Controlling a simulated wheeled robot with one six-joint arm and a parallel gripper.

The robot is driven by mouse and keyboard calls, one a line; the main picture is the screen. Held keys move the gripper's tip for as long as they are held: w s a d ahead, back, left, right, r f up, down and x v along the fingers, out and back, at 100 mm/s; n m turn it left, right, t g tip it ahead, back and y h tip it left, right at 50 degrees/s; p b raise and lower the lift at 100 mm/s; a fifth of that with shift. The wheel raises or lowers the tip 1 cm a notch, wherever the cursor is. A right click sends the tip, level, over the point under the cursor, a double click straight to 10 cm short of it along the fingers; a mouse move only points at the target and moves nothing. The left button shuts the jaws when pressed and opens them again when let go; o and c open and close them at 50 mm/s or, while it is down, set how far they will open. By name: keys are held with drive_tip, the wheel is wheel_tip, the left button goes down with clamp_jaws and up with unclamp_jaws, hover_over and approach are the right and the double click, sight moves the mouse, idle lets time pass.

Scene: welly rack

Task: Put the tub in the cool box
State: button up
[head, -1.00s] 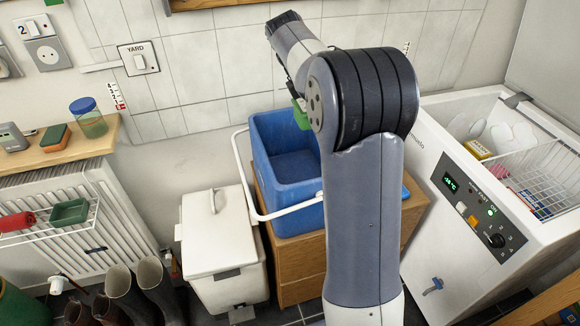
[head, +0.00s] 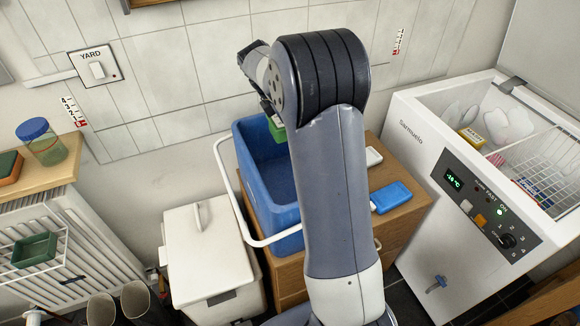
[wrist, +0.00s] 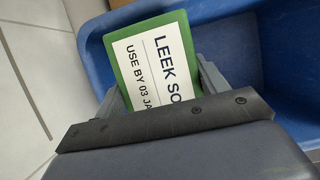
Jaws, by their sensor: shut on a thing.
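The tub (wrist: 155,60) is green with a white label reading "LEEK SO…" and "USE BY 03 JA…". My gripper (wrist: 162,88) is shut on it, with one finger on each side. In the head view a green sliver of the tub (head: 278,132) shows below the wrist, at the upper part of the cool box; my arm hides the rest. The cool box (head: 255,180) is blue and open, with a white handle swung to its left front. It stands on a wooden cabinet. In the wrist view the blue cool box (wrist: 270,60) lies behind and below the tub. I cannot tell how deep the tub is.
A blue block (head: 391,197) and a small white item (head: 374,156) lie on the cabinet (head: 405,225) right of the cool box. A white lidded bin (head: 208,255) stands to the left. An open chest freezer (head: 440,140) stands to the right. The tiled wall is close behind.

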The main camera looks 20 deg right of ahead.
sight(271, 135)
wheel_tip(271, 135, down, 17)
drive_tip(key=shift+r+b, duration=0.1)
drive_tip(key=shift+b, duration=0.75)
drive_tip(key=o, duration=1.3)
drive_tip(key=p+v, duration=0.1)
drive_tip(key=v, duration=1.1)
